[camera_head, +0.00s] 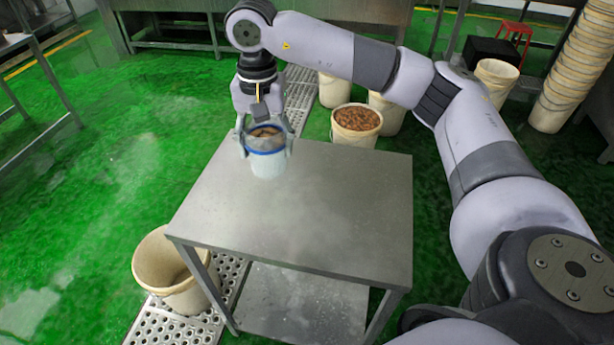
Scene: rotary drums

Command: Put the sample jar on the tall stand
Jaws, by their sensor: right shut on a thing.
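The sample jar (267,163) is a small pale white-blue jar with a blue band near the top and brown contents. It is upright at the far left part of the steel table top (330,215). My right gripper (265,144) comes down from above and is shut on the jar, a finger on each side. I cannot tell whether the jar's base touches the table top. The steel table has a lower shelf; I cannot tell whether it is the tall stand. My left gripper is not in view.
A bucket with brown contents (357,120) stands on the floor behind the table. An empty beige bucket (166,268) stands at its front left. Stacked buckets (575,70) and a red stool (514,30) are at the back right. The table top's middle and right are clear.

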